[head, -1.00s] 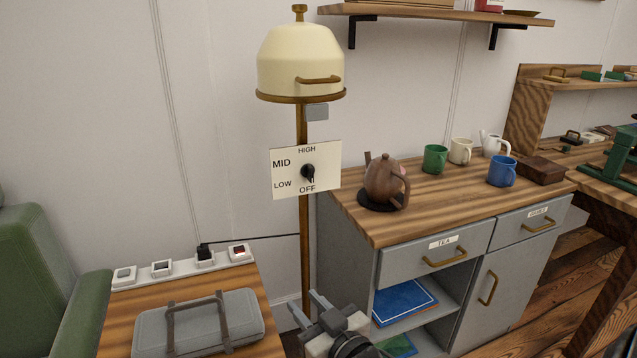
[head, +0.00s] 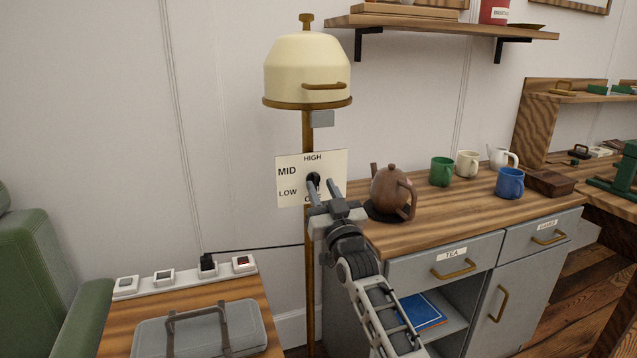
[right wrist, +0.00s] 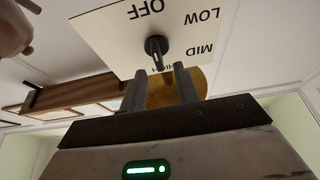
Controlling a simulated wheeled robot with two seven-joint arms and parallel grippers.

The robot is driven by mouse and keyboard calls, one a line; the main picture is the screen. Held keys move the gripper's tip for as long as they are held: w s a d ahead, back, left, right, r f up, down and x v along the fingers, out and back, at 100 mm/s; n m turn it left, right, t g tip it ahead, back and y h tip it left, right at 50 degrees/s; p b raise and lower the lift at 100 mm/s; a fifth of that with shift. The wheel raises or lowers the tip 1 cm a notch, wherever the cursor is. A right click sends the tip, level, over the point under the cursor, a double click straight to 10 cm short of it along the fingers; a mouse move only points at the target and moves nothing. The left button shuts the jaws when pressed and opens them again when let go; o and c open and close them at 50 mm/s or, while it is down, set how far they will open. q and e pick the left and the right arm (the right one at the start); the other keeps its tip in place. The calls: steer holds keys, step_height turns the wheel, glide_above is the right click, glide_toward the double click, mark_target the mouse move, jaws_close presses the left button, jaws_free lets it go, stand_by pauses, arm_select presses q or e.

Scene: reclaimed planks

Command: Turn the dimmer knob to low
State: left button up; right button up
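The black dimmer knob (head: 313,179) sits in the middle of a cream panel (head: 290,160) marked HIGH, MID, LOW and OFF, on the brass lamp pole. My right gripper (head: 322,187) is in front of the panel, its two fingers apart and pointing at the knob. It partly covers the knob and hides most of the OFF mark. In the right wrist view the panel shows upside down, and the knob (right wrist: 156,46) lies just beyond the open, empty fingertips (right wrist: 160,71). My left gripper is not in view.
A cream lamp shade (head: 308,70) is above the panel. A brown teapot (head: 391,192) stands close to the right of my right arm on the grey cabinet's wooden top (head: 440,215), with several mugs behind. A side table with a grey case (head: 200,330) is at lower left.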

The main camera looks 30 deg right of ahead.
mark_target(316, 182)
steer(key=shift+x, duration=1.45)
steer(key=shift+c, duration=0.3)
jaws_close()
